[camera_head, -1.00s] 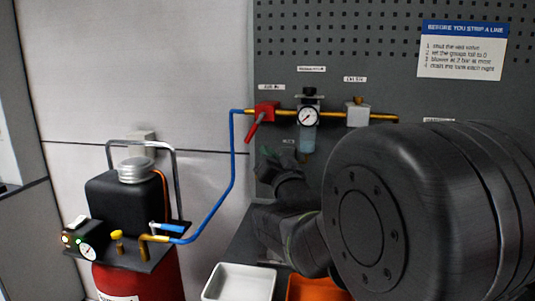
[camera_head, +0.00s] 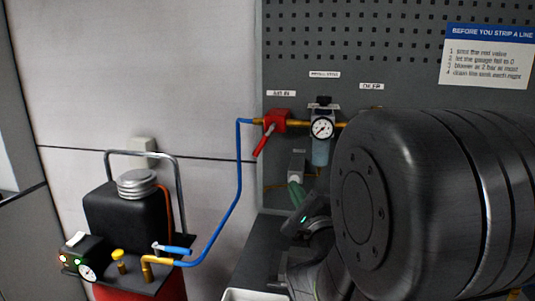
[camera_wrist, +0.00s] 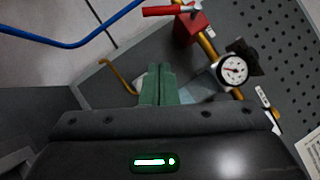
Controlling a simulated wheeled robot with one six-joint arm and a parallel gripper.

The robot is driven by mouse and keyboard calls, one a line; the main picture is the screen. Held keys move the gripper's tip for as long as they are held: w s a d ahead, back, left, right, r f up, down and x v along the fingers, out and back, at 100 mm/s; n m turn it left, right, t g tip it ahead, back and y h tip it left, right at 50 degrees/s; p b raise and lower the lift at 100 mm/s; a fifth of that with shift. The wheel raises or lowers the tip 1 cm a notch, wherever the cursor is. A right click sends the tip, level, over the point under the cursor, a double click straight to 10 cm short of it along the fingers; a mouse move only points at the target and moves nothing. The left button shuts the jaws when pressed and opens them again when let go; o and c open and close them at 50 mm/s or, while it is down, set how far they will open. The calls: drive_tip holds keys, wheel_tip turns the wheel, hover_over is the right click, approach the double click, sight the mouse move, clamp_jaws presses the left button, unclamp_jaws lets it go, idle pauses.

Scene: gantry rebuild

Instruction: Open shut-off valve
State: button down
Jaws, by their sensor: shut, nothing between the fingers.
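A red valve body (camera_head: 277,120) sits on the brass pipe at the pegboard's left side, under a small label. Its red lever (camera_head: 263,140) hangs down and to the left, across the pipe line. In the wrist view the red valve body (camera_wrist: 188,30) is at the top centre, with its lever (camera_wrist: 160,11) pointing left. My gripper (camera_head: 295,188) is below and right of the lever, apart from it. In the wrist view its green fingers (camera_wrist: 158,85) are together and empty. My arm hides the pipe's right part in the head view.
A gauge (camera_head: 322,128) with a clear bowl hangs right of the red valve. A blue hose (camera_head: 238,180) runs down to a compressor (camera_head: 125,215), which has a blue-handled valve (camera_head: 177,250). A white tray (camera_head: 250,295) is at the bottom edge. A sign (camera_head: 488,55) is upper right.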

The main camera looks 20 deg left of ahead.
sight(263, 141)
drive_tip(key=s+a+r+p+x, duration=0.1)
drive_tip(key=p+x, duration=0.3)
drive_tip(key=x, duration=0.8)
drive_tip(key=shift+s+a+r, duration=0.25)
drive_tip(key=shift+a, duration=0.25)
drive_tip(key=shift+f+b, duration=0.1)
drive_tip(key=shift+b, duration=0.2)
drive_tip(key=shift+a+m+t+b, duration=0.2)
drive_tip(key=shift+m+t+b, duration=0.1)
drive_tip(key=shift+m+b, duration=0.25)
